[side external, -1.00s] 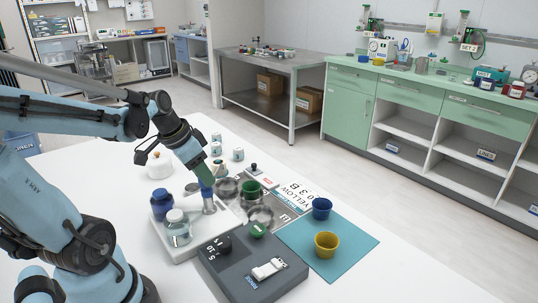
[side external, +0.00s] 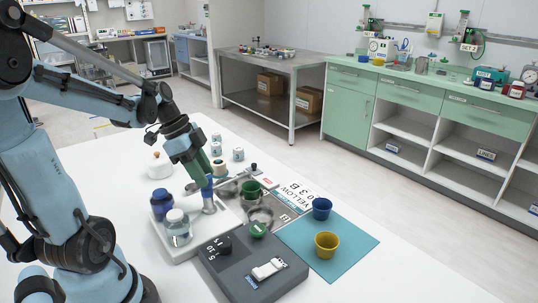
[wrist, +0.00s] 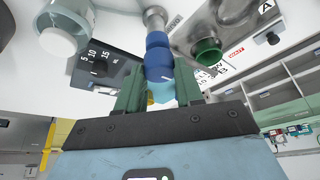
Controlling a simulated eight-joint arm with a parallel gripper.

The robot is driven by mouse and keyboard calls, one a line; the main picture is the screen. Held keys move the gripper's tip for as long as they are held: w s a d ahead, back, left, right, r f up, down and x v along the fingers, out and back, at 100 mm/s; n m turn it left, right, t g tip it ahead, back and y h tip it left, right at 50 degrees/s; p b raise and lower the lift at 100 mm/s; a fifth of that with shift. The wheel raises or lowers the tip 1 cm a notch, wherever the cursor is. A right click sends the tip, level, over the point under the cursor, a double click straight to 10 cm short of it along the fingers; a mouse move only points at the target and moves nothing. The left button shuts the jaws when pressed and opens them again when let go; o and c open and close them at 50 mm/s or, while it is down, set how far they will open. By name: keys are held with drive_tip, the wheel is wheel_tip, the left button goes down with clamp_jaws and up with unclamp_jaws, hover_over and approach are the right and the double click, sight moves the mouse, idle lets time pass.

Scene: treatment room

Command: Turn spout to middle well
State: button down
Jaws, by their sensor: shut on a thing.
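The spout fixture stands on a white tray (side external: 193,243) as a short metal post (side external: 209,207) with a blue upper part (side external: 207,187). In the wrist view the blue part (wrist: 158,50) lies between my green fingers. My gripper (side external: 204,179) is shut on this blue part. The metal wells lie right of the post; the near one (side external: 262,217) shows its rim. A green cup (side external: 251,189) stands at the wells, and also shows in the wrist view (wrist: 207,51). My fingers hide part of the spout, so which well it points to cannot be told.
A blue jar (side external: 162,205) and a clear jar (side external: 178,230) stand close left of the post. A grey control box (side external: 235,275) with a black knob lies in front. Blue (side external: 321,208) and yellow (side external: 326,244) cups stand on a teal mat (side external: 355,240). White jars (side external: 238,154) stand behind.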

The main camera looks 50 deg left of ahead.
idle(0.3)
drive_tip(key=c, duration=0.7)
unclamp_jaws()
drive_tip(key=shift+c, duration=0.2)
drive_tip(key=shift+r, duration=0.1)
drive_tip(key=v, duration=1.2)
drive_tip(key=shift+w, duration=0.1)
drive_tip(key=w+d+f+n+t+y, duration=0.1)
drive_tip(key=d+f+n, duration=0.3)
drive_tip(key=d, duration=0.5)
drive_tip(key=w+d+f+n+t+y, duration=0.2)
drive_tip(key=w+d+f+n, duration=0.2)
drive_tip(key=d, duration=0.5)
drive_tip(key=shift+w+d+f+n+t, duration=0.3)
drive_tip(key=shift+w+d+f+t, duration=0.1)
drive_tip(key=shift+f, duration=0.1)
